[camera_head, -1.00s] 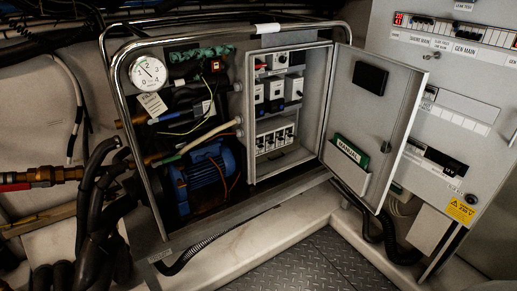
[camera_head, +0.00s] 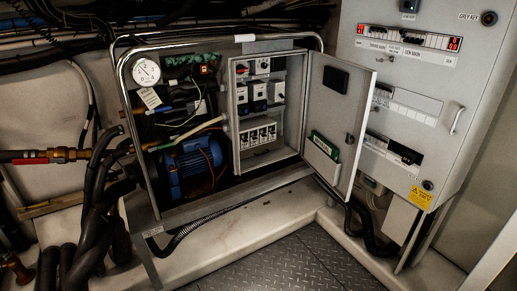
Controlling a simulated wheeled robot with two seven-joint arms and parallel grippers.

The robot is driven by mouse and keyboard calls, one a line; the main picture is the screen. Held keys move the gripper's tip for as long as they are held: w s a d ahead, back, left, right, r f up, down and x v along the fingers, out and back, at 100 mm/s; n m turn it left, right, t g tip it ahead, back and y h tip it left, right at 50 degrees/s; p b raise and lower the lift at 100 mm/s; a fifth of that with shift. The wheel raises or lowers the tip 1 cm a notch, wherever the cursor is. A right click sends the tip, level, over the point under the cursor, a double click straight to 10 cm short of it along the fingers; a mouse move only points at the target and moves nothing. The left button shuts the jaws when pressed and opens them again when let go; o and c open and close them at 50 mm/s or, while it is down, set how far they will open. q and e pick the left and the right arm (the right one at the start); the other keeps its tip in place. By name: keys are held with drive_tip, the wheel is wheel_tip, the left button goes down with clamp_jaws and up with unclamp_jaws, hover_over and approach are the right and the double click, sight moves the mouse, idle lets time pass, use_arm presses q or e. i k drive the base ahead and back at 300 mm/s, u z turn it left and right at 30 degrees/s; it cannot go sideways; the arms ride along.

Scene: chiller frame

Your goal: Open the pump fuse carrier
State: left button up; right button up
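The chiller's electrical box (camera_head: 237,110) stands inside the chrome tube frame, with its grey door (camera_head: 326,125) swung open to the right. Inside, the upper row holds a red switch (camera_head: 241,69) and a white device with a dark knob (camera_head: 262,65). Several white and dark modules (camera_head: 258,97) sit in the middle row. A row of white units with dark fronts (camera_head: 258,134) sits at the bottom. I cannot tell which of these is the pump fuse carrier. Neither of my grippers is in view.
A blue pump motor (camera_head: 192,170) and a round gauge (camera_head: 146,71) are left of the box. A manual (camera_head: 325,145) sits in the door's pocket. A large breaker panel (camera_head: 440,75) stands at the right. The chequered metal floor (camera_head: 290,265) in front is clear.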

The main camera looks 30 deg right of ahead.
sight(244, 143)
drive_tip(key=z, duration=0.35)
drive_tip(key=i, duration=1.4)
drive_tip(key=u, duration=0.2)
